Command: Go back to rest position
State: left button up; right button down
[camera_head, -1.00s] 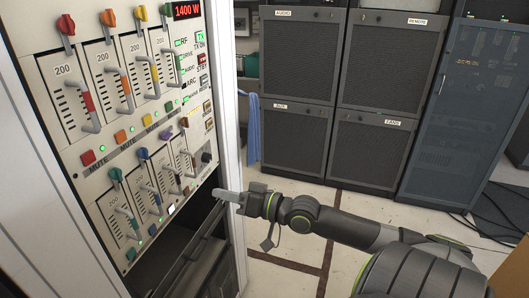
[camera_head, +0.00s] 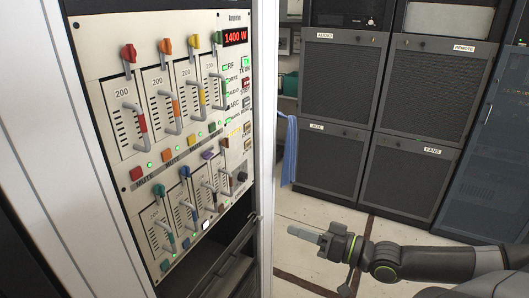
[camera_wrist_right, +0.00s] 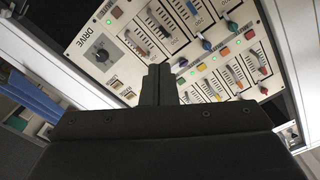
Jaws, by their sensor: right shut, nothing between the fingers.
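My right gripper (camera_head: 306,233) is shut and empty. In the head view it points left, below and to the right of the transmitter control panel (camera_head: 135,120), apart from it. The panel carries several coloured sliders and buttons and a red display (camera_head: 235,37) reading 1400 W. In the right wrist view the shut fingers (camera_wrist_right: 159,80) are in the middle, in front of the panel (camera_wrist_right: 128,62), with a DRIVE knob (camera_wrist_right: 101,54) to their left. My left gripper is not in view.
Dark racks (camera_head: 335,100) labelled AUDIO, AUX, REMOTE and FANS stand behind my right arm. A blue cloth (camera_head: 290,150) hangs beside the transmitter. The white cabinet frame (camera_head: 266,120) edges the panel. Pale floor (camera_head: 325,212) is clear between them.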

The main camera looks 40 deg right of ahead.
jog(key=s+d+f+m+g+h, duration=0.15)
jog(key=d+f+h, duration=0.25)
jog(key=d+f, duration=0.65)
jog(key=s+d+f+n+g+h, duration=0.15)
jog(key=d+f+h, duration=0.35)
jog(key=f, duration=1)
jog(key=s+a+f+m+g+h+b, duration=0.1)
jog(key=s+f+g, duration=0.1)
jog(key=s+f, duration=0.45)
jog(key=s+f+g, duration=0.3)
jog(key=f, duration=0.7)
pick_arm(q)
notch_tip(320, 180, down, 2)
jog(key=shift+b, duration=0.5)
pick_arm(e)
jog(key=s+a+f+n+g+y, duration=0.1)
jog(key=s+a+f+g, duration=0.2)
jog(key=s+a+f, duration=0.6)
jog(key=s+a+f+n+g+y, duration=0.1)
jog(key=s+a+f+g, duration=0.3)
jog(key=s+a+f, duration=0.4)
jog(key=a+f+n, duration=0.1)
jog(key=a+f, duration=0.2)
jog(key=a, duration=0.3)
jog(key=shift+s, duration=0.4)
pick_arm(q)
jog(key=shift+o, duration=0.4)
